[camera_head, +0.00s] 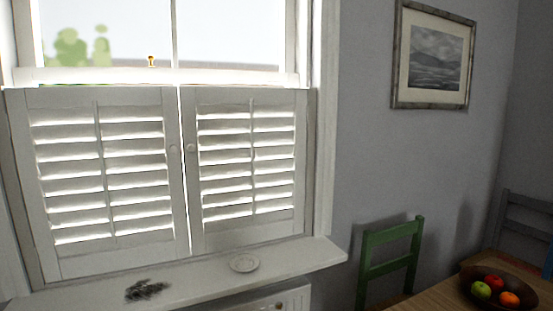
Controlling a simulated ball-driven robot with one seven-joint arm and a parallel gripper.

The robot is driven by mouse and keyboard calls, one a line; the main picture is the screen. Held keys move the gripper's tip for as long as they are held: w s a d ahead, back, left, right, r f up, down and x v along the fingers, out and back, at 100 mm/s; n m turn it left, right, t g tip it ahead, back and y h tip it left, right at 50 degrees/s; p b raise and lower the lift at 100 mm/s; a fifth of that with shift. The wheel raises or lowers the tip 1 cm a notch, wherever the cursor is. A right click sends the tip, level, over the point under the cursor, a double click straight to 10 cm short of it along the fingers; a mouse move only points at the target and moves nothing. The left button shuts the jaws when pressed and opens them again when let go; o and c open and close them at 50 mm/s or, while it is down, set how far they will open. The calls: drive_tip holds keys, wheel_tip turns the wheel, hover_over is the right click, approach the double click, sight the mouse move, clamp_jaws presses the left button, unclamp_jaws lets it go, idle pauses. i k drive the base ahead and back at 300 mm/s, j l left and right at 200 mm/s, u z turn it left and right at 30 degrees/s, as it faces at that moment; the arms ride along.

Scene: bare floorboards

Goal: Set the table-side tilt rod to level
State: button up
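Two white louvred shutter panels cover the lower window. The right panel (300,215), on the table's side, has a thin vertical tilt rod (253,160) down the middle of its slats. Its slats look tilted, with bright light between them; their exact angle is hard to tell. The left panel (58,268) has its own tilt rod (104,170), and its slats also look tilted, with bright gaps. Each panel has a small round knob near the middle, the right one (191,148) and the left one (173,149). Both panels look closed, with a thin bright gap between them. My gripper is not in view.
A radiator (290,302) shows beneath. A green chair (390,265), wooden table (430,299) and fruit bowl (465,290) stand right.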

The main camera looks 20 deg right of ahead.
sight(215, 126)
drive_tip(key=i+l, duration=0.2)
drive_tip(key=i, duration=0.2)
drive_tip(key=i+l, duration=0.15)
drive_tip(key=i, duration=0.2)
drive_tip(key=i+l, duration=0.15)
drive_tip(key=i, duration=0.25)
